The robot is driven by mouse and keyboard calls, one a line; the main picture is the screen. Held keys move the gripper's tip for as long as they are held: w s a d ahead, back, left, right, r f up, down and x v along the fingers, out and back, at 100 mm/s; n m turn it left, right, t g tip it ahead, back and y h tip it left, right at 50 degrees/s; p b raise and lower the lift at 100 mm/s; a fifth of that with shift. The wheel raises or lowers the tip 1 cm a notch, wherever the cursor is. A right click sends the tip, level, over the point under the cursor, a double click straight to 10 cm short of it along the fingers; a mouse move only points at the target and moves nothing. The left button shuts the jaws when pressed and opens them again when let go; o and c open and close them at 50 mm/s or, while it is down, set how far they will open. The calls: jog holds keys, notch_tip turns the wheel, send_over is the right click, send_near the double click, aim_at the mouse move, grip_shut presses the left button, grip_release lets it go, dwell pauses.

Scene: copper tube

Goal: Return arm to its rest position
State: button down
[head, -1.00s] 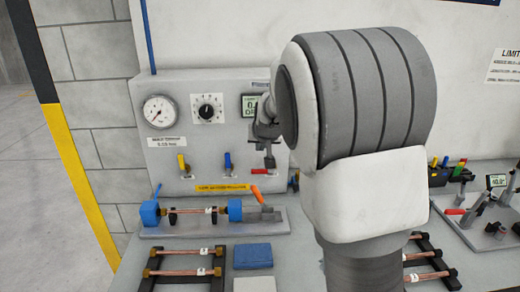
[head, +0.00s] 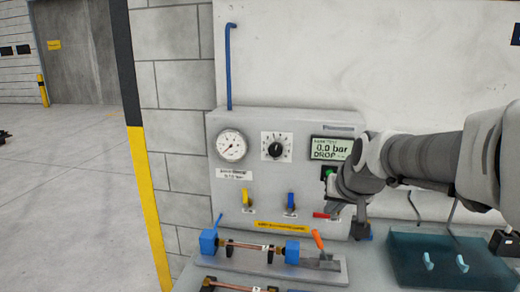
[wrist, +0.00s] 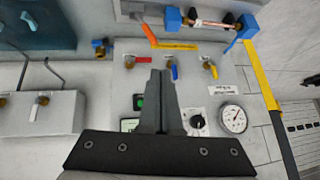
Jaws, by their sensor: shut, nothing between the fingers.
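My gripper (wrist: 160,105) is shut and empty in the wrist view, its two fingers together in front of the grey test panel (wrist: 100,88). In the head view my arm reaches in from the right, and its end covers the panel's right edge. The fingers are hard to make out there. The grey panel (head: 225,190) carries a dial gauge, a knob (head: 277,147), a display (head: 330,149) reading 0.0 bar DROP, and yellow, blue and red valves. A green button (head: 328,172) shows beside my arm's end.
A copper tube (head: 245,246) lies between blue clamps on a fixture in front of the panel, with an orange-handled lever (head: 318,240). A teal tray (head: 400,262) with light blue hooks stands at the right. Open floor (head: 80,170) lies at the left.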

jog(key=s+a+f+n+g, duration=0.1)
jog(key=s, duration=1)
jog(key=s+a+f+g, duration=0.1)
jog(key=s+f, duration=0.1)
jog(key=s, duration=0.9)
jog(key=shift+s+n+h, duration=0.3)
jog(key=shift+s+n, duration=0.05)
jog(key=shift+n, duration=0.05)
